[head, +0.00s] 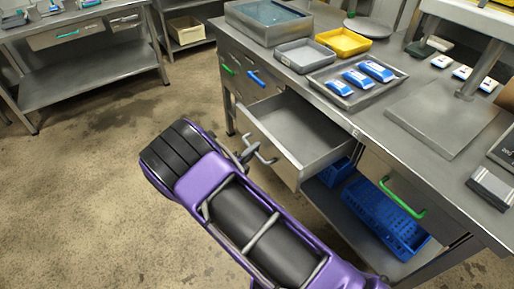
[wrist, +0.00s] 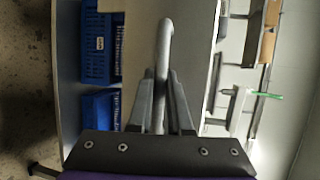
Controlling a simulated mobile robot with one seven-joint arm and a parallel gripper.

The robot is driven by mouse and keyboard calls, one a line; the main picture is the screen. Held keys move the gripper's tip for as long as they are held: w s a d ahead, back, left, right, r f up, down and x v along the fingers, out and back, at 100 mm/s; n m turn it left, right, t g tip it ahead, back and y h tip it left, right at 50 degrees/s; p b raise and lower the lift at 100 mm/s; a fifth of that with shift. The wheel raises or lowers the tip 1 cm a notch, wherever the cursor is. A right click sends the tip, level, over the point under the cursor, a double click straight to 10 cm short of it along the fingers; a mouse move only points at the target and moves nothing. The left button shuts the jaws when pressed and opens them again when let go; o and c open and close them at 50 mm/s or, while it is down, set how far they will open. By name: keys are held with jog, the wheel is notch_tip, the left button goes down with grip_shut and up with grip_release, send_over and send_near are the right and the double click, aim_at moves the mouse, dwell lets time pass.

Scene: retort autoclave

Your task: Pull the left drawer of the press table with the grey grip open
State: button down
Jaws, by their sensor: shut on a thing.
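The left drawer (head: 296,134) of the press table (head: 349,122) stands pulled well out, and its inside is empty. Its grey grip (head: 265,156) is a bar on the drawer front, and it also shows upright in the wrist view (wrist: 165,35). My gripper (head: 248,155) is at this grip. In the wrist view my gripper (wrist: 162,85) has one finger on each side of the bar and is shut on it. My purple and black arm hides part of the floor in front of the table.
A green-handled drawer (head: 395,196) is at the right, with blue crates (head: 385,218) on the shelf below. Small drawers with green and blue grips (head: 256,79) are at the left. A tray (head: 357,86) with blue-white packs sits on top. Floor (head: 90,190) to the left is clear.

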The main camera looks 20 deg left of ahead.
jog(key=c, duration=1.1)
grip_release()
jog(key=p+v, duration=0.1)
jog(key=v, duration=1.6)
jog(key=shift+s+a, duration=0.1)
jog(key=shift+s, duration=0.1)
